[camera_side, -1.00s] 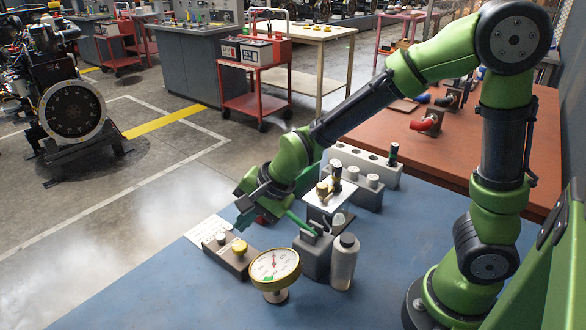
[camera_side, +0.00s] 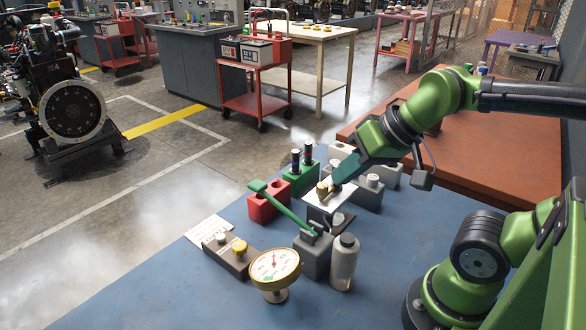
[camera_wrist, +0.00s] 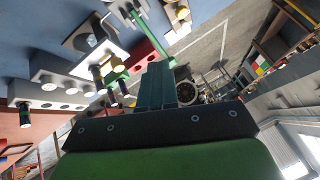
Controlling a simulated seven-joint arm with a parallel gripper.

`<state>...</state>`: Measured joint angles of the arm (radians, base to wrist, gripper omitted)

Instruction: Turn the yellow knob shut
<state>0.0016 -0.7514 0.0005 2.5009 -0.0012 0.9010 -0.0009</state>
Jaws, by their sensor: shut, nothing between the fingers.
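My gripper (camera_side: 336,183) is shut and empty, well behind and to the right of the yellow knob, near a small white raised plate (camera_side: 328,201). In the wrist view its teal fingers (camera_wrist: 158,82) are together, touching nothing I can make out.
A gauge (camera_side: 274,267) and a bottle (camera_side: 344,262) stand right of the knob block. A grey block with a long green lever (camera_side: 282,207) stands behind them. Red (camera_side: 268,204) and green blocks (camera_side: 301,178) lie farther back. A white sheet (camera_side: 207,230) lies behind the knob block.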

